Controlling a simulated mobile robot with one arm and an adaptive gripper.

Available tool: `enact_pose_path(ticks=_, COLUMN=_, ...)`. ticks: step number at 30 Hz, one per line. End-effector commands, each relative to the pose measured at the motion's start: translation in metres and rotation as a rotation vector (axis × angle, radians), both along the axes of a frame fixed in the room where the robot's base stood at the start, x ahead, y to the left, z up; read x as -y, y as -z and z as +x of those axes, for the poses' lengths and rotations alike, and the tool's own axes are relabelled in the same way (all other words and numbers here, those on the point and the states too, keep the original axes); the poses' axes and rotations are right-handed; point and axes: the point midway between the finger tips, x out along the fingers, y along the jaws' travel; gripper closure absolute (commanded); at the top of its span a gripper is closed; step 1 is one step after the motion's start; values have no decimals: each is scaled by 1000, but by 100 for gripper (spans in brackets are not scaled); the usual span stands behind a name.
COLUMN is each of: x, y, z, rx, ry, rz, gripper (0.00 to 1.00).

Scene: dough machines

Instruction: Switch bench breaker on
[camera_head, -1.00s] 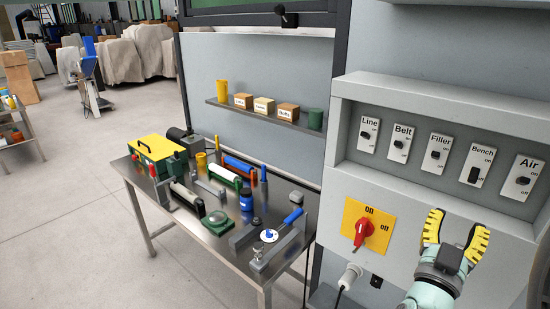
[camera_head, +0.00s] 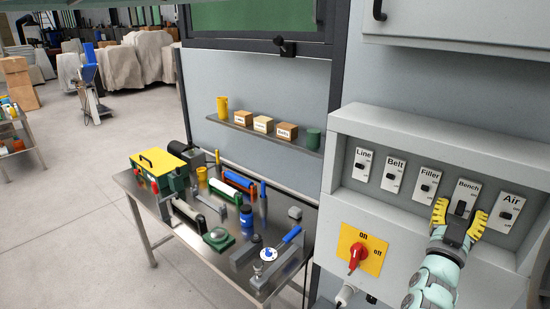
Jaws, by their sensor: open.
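The bench breaker (camera_head: 461,208) is a white plate labelled "Bench" with a dark toggle, in the recessed row of switches on the grey panel, between Filler and Air. In the earlier view its toggle sits toward the lower end of its plate. My gripper (camera_head: 460,217) is open, with its yellow fingers on either side of the lower part of the Bench plate. The fingers hide part of the plate and its lower mark. I cannot tell whether they touch the toggle.
Beside it are the Line (camera_head: 361,164), Belt (camera_head: 394,174), Filler (camera_head: 427,188) and Air (camera_head: 507,216) switches. A red rotary handle (camera_head: 356,256) on a yellow plate sits below. A metal table (camera_head: 138,192) with tools stands left, under a shelf (camera_head: 250,131) with boxes.

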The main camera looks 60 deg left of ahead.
Motion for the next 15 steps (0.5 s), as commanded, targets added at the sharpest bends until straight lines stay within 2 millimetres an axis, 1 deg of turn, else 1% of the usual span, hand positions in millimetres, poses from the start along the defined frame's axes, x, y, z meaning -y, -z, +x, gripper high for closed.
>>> enact_pose_path(ticks=9, x=-2, y=0, z=1, rx=0, ry=-4, rz=1, gripper=54)
enact_pose_path(ticks=10, x=-2, y=0, z=1, rx=0, ry=-4, rz=1, gripper=50)
enact_pose_path(ticks=15, x=-2, y=-1, z=0, rx=1, ry=-4, rz=1, gripper=67)
